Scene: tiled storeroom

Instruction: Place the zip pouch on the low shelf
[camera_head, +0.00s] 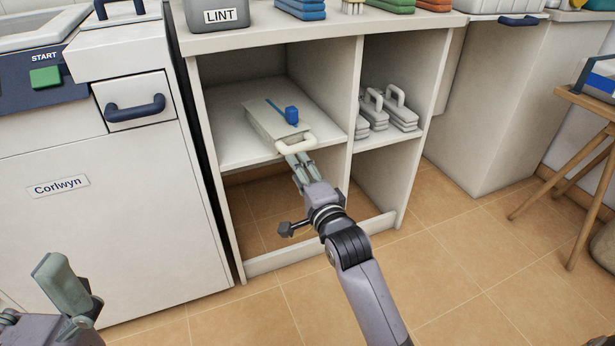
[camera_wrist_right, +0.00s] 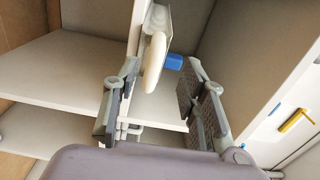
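The zip pouch (camera_head: 262,124) is a flat off-white case with a blue zip line, a blue pull and a pale loop handle. It lies on the low shelf (camera_head: 228,150) in the left compartment of the unit, handle towards me. My right gripper (camera_head: 297,158) is at the handle. In the right wrist view, the fingers of the right gripper (camera_wrist_right: 160,95) are apart, with the pouch's pale handle (camera_wrist_right: 155,60) between and just beyond them; contact is not clear. My left gripper (camera_head: 68,290) is at the bottom left, partly cut off, away from the pouch.
Several pale handled items (camera_head: 385,112) stand in the right compartment, beyond a divider (camera_head: 352,110). The counter top (camera_head: 300,33) above holds a LINT bin (camera_head: 217,14) and folded cloths. A white machine (camera_head: 105,215) stands left, a wooden stool (camera_head: 570,180) right. The shelf around the pouch is clear.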

